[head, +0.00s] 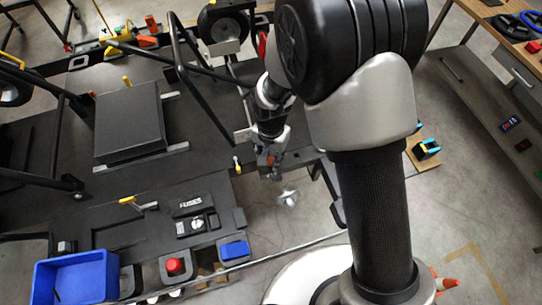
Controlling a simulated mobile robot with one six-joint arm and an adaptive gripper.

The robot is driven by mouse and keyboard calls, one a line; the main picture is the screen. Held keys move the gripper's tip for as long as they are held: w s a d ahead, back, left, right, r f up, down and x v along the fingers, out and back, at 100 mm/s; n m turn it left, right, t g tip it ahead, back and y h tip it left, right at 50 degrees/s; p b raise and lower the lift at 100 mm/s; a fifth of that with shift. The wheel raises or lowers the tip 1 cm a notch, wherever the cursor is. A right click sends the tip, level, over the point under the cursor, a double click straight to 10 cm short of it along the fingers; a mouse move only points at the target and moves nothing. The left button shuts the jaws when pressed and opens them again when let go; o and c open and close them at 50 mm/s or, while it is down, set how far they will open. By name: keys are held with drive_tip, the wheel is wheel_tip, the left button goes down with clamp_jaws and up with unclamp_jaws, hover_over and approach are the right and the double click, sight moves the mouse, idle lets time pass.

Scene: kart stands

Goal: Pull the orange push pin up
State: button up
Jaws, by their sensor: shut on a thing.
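My gripper (269,172) is near the middle of the head view, pointing down at the right edge of the dark kart stand. Its jaws are shut on a small orange-red piece (271,160), which looks like the orange push pin. Only a little of the pin shows between the fingers. The rest is hidden by the gripper, so I cannot tell whether it is still in its seat.
A black box (128,120), a blue bin (75,278), a red button (174,266) and a blue block (234,250) are on the stand. A workbench (470,75) is at right. Black frame tubes rise behind.

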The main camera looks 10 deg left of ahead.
sight(271, 160)
drive_tip(key=shift+r, duration=0.1)
drive_tip(key=o, duration=1.1)
wheel_tip(271, 160, up, 12)
